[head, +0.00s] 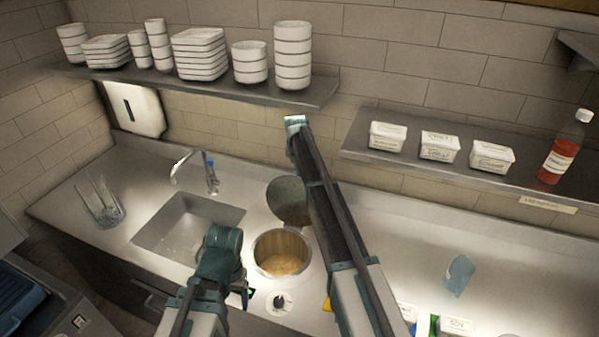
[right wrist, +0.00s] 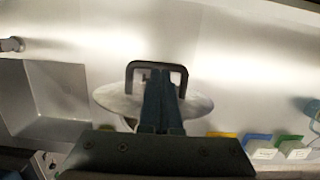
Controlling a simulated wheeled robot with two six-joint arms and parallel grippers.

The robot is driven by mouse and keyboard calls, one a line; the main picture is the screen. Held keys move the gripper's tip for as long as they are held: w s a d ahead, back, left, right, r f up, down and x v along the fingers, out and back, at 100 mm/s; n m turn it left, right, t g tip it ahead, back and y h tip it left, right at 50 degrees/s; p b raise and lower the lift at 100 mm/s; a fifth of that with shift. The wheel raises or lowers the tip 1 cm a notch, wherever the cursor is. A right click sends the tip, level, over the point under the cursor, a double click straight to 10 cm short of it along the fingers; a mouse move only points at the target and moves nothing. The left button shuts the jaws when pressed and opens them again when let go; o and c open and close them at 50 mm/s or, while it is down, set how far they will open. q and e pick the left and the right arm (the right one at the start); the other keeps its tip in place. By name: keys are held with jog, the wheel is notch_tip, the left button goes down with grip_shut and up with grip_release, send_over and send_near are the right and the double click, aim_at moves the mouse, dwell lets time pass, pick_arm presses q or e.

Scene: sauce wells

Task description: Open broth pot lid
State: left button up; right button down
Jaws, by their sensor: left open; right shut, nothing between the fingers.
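The broth pot (head: 282,262) is set in the counter and uncovered, with yellowish broth inside. Its round grey lid (head: 287,200) stands tilted up at the pot's back edge, partly hidden by my right arm. In the right wrist view the lid (right wrist: 108,97) has a dark arched handle (right wrist: 157,65). My right gripper (right wrist: 162,92) is shut and empty, its fingers in front of the lid and overlapping the handle; I cannot tell whether they touch. In the head view it is hidden by my arm. My left gripper (head: 245,291) is open, mostly hidden, low at the pot's front left.
A sink (head: 188,228) with a faucet (head: 210,175) lies left of the pot, and a glass container (head: 100,205) further left. A knob (head: 279,302) is in front. Shelves (head: 200,84) with dishes and tubs hang behind.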

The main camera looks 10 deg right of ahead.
jog(key=s+a+r, duration=0.1)
jog(key=s+a, duration=0.1)
jog(key=s, duration=0.6)
jog(key=s+a+r, duration=0.1)
jog(key=s+a, duration=0.1)
jog(key=s, duration=0.6)
pick_arm(q)
notch_tip(320, 180, up, 4)
jog(key=p, duration=0.3)
pick_arm(e)
jog(key=w+a+r+t+h, duration=0.2)
jog(key=w+a+r+t, duration=0.1)
jog(key=a+r, duration=0.2)
pick_arm(q)
notch_tip(320, 180, down, 9)
jog(key=b, duration=0.9)
pick_arm(e)
jog(key=x, duration=1)
jog(key=shift+w+f, duration=0.2)
pick_arm(q)
jog(key=shift+r, duration=0.2)
pick_arm(e)
jog(key=shift+d, duration=0.1)
